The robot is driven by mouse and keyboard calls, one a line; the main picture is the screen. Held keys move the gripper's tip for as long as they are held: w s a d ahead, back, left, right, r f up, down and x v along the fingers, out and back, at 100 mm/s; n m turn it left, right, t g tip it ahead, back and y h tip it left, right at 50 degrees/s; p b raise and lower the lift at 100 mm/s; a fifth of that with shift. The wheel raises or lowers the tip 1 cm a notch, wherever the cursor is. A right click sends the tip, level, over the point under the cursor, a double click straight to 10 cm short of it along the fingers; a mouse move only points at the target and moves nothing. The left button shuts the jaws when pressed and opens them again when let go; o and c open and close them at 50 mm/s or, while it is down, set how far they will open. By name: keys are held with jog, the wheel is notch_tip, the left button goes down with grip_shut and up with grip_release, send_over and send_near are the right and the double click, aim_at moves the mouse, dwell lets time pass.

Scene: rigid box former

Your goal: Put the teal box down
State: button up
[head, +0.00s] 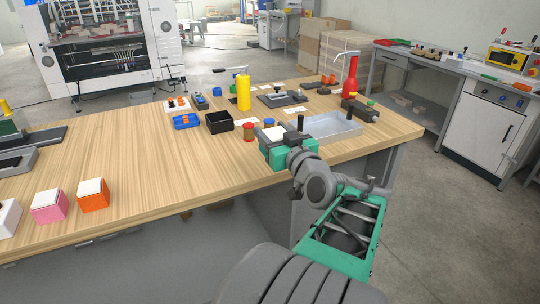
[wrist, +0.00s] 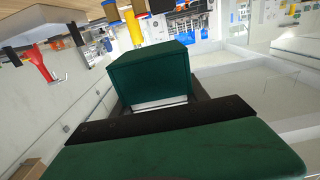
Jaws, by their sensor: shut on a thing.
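The teal box (head: 278,156) has a white top and is at the front edge of the wooden table (head: 130,165) in the head view, right of the middle. My gripper (head: 297,135) is shut on it, with dark fingers at its sides. In the wrist view the teal box (wrist: 150,72) looks dark green, between the fingers of my gripper (wrist: 158,98), with a pale strip along its lower edge. Whether its underside touches the table cannot be told.
An orange box (head: 93,198) and a pink box (head: 48,208) stand at the front left. A clear tray (head: 343,130), red cup (head: 249,131), black bin (head: 219,122) and yellow bottle (head: 243,93) are near the teal box. The middle-left tabletop is clear.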

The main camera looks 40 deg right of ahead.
jog(key=w+d+f, duration=0.1)
jog(key=w+f, duration=0.1)
jog(key=w+d+f, duration=0.2)
jog(key=w+f, duration=0.1)
jog(key=w+d+f, duration=0.2)
jog(key=f, duration=0.1)
jog(key=shift+w+d+b, duration=0.1)
jog(key=shift+w+b, duration=0.25)
jog(key=shift+b, duration=0.05)
notch_tip(320, 180, down, 3)
jog(key=shift+d+r, duration=0.1)
jog(key=shift+r, duration=0.05)
jog(key=shift+f+b, duration=0.35)
jog(key=shift+b, duration=0.2)
jog(key=o, duration=1.5)
jog(key=shift+r, duration=0.1)
